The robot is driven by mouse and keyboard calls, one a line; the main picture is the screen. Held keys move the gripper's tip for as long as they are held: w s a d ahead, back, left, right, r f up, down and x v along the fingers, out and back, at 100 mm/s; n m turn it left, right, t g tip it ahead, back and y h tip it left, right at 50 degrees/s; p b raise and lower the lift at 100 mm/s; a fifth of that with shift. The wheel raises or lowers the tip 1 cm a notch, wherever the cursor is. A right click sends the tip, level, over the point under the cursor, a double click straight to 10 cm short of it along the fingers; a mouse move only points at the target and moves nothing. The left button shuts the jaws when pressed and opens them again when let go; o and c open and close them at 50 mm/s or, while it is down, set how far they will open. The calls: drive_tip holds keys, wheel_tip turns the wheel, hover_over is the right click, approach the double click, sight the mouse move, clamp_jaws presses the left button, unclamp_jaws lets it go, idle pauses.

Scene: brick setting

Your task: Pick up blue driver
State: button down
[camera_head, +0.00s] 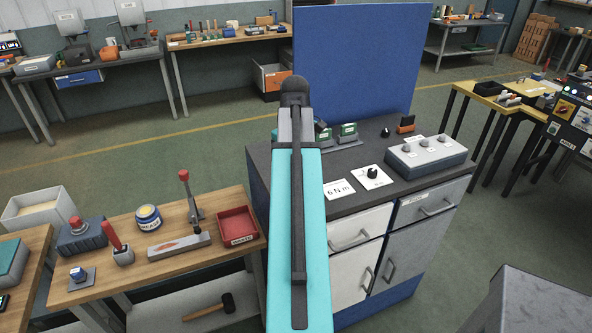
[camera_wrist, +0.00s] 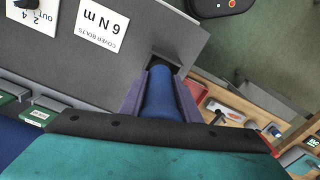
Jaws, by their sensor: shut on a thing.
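The blue driver (camera_wrist: 160,97) shows in the wrist view as a rounded blue body between the two fingers of my gripper (camera_wrist: 162,80). My gripper is shut on it, with a finger along each side. The driver's far end is hidden. In the head view my teal arm link covers the middle of the picture, and neither the gripper nor the driver can be made out there.
A dark-topped cabinet (camera_head: 385,191) carries a grey box with knobs (camera_head: 426,156), a dial card (camera_head: 371,177) and a "6 N m" card (camera_head: 339,190). A wooden bench (camera_head: 118,276) at left holds a red tray (camera_head: 237,226), a grease tin (camera_head: 148,217) and a lever tool (camera_head: 190,210).

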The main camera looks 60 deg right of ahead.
drive_tip(key=shift+r, duration=0.1)
drive_tip(key=shift+r+b, duration=0.45)
drive_tip(key=shift+r, duration=0.6)
wheel_tip(320, 180, up, 6)
drive_tip(key=shift+r, duration=0.1)
drive_tip(key=shift+r+p, duration=0.75)
drive_tip(key=shift+p, duration=0.05)
drive_tip(key=shift+w, duration=0.1)
